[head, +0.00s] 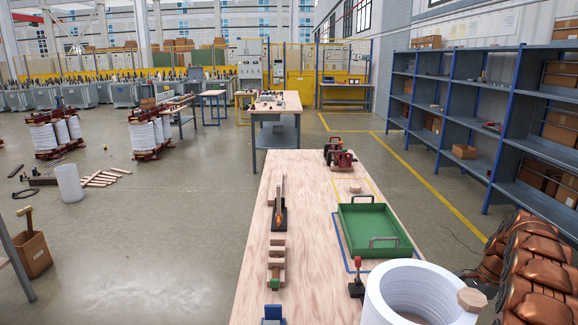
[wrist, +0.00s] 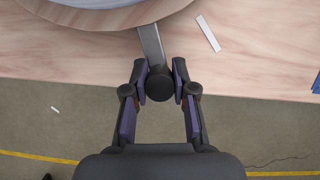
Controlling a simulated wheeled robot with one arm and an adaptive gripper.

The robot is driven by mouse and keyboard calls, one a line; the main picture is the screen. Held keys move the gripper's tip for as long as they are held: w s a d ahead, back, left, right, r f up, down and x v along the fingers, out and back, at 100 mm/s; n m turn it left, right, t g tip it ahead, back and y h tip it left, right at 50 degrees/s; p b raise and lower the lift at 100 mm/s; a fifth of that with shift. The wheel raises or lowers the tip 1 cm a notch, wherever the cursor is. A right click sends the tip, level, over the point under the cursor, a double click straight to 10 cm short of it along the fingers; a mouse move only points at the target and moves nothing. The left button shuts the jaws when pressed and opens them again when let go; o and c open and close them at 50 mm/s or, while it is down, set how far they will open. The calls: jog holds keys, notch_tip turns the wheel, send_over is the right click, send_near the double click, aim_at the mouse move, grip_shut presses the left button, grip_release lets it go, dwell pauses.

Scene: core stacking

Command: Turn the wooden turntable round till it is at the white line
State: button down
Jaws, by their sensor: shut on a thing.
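In the wrist view, the wooden turntable (wrist: 120,18) shows as a curved rim at the top, with a pale round thing on it. A grey metal bar (wrist: 151,42) sticks out from under the rim and ends in a black knob (wrist: 160,88). My gripper (wrist: 160,78) has its fingers on both sides of this knob and is shut on it. The white line (wrist: 208,33) lies on the table to the right of the bar, apart from it. In the head view, a large white ring (head: 376,300) stands at the table's near right; I cannot make out the turntable or gripper there.
The wooden table (head: 310,215) holds a green tray (head: 345,222), a red-handled clamp (head: 356,284) and wooden blocks (head: 276,262). Copper coils (head: 535,262) are at the right. In the wrist view, the table edge is near the gripper, with floor (wrist: 50,120) beyond.

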jog(key=shift+w+a+p, duration=0.35)
jog(key=shift+w+p, duration=0.05)
jog(key=shift+w, duration=0.35)
jog(key=shift+w+a+p, duration=0.25)
jog(key=shift+w+a, duration=0.05)
jog(key=shift+w, duration=0.25)
jog(key=shift+w+a+p, duration=0.25)
jog(key=shift+w, duration=0.3)
jog(key=shift+w+a, duration=0.1)
jog(key=shift+w+a+p, duration=0.55)
jog(key=shift+w+a, duration=0.15)
jog(key=shift+w, duration=0.2)
jog(key=c, duration=1)
grip_release()
jog(key=shift+w+f, duration=0.1)
jog(key=shift+f, duration=0.05)
jog(key=shift+o, duration=0.8)
